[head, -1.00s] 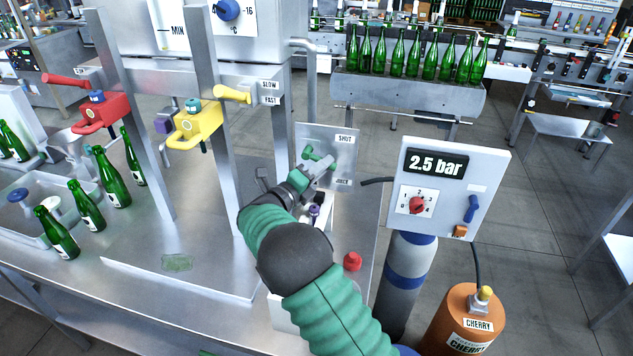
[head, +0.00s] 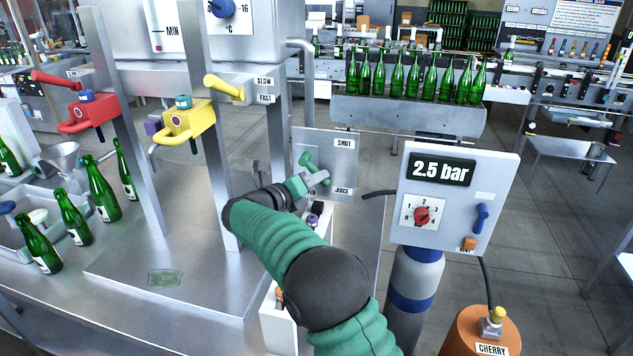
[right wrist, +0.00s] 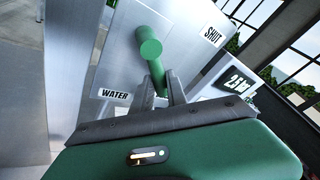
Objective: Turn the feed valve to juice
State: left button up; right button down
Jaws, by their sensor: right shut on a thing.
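The feed valve is a green handle (head: 309,162) on a grey metal panel (head: 345,165) right of the filler posts. The panel bears a SHUT label (head: 343,143) at upper right and a JUICE label (head: 342,190) at lower right. A WATER label (right wrist: 115,94) shows in the right wrist view. My right gripper (head: 318,181) is shut on the handle's outer end, and the handle (right wrist: 152,55) runs between its fingers in the right wrist view. The handle slants down and right from its hub, roughly toward JUICE. Whether it lines up exactly is unclear. My left gripper is out of view.
A pressure box (head: 457,190) reading 2.5 bar stands right of the panel, above a grey cylinder (head: 413,275). An orange CHERRY cylinder (head: 480,330) is at lower right. Green bottles (head: 102,190) and red (head: 90,113) and yellow (head: 188,120) taps are on the left.

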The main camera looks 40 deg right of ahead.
jog(key=shift+f, duration=0.1)
jog(key=c, duration=1.6)
grip_release()
jog(key=shift+c, duration=0.2)
jog(key=o, duration=0.3)
jog(key=shift+w, duration=0.15)
jog(key=b+v, duration=0.1)
jog(key=v, duration=1.6)
jog(key=shift+b, duration=0.3)
jog(key=shift+d+f, duration=0.1)
